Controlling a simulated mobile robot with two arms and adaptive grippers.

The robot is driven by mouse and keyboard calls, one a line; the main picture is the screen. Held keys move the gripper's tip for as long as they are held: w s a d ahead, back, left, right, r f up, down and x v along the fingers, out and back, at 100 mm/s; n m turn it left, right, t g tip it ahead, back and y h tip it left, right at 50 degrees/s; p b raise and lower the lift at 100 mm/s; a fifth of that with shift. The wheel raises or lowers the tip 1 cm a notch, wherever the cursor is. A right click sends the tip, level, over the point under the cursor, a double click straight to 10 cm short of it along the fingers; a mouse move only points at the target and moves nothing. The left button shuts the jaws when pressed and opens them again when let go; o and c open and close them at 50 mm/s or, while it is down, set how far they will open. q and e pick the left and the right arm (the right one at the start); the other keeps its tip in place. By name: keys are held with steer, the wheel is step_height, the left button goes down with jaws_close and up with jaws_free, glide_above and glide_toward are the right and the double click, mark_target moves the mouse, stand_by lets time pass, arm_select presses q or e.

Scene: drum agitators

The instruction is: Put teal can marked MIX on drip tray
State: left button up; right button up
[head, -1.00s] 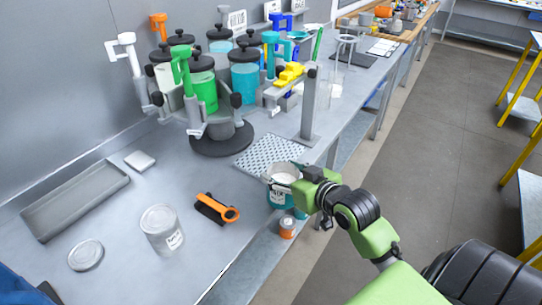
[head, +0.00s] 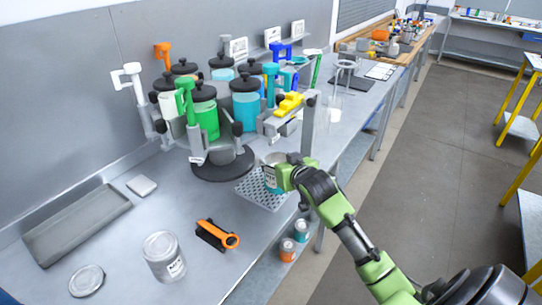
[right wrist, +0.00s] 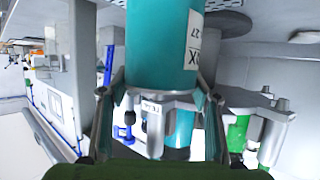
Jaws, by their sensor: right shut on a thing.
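The teal can marked MIX (head: 271,179) is upright in my right gripper (head: 283,176), over the perforated drip tray (head: 257,196) in the head view. In the right wrist view the can's teal side and part of its white label (right wrist: 194,42) show between the two fingers (right wrist: 160,95), which are shut on it. The can hides part of the tray, and I cannot tell whether its base touches the tray. My left gripper does not show.
The drum agitator (head: 222,160) with several colored canisters stands just behind the tray, with a grey post (head: 307,128) at its right.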

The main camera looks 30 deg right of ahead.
mark_target(273, 160)
steer(key=p+x, duration=0.2)
steer(key=x, duration=0.5)
steer(key=shift+f, duration=0.35)
steer(key=shift+f, duration=0.1)
steer(key=o, duration=1.9)
steer(key=shift+s, duration=0.15)
steer(key=b+v, duration=0.1)
steer(key=v, duration=1.1)
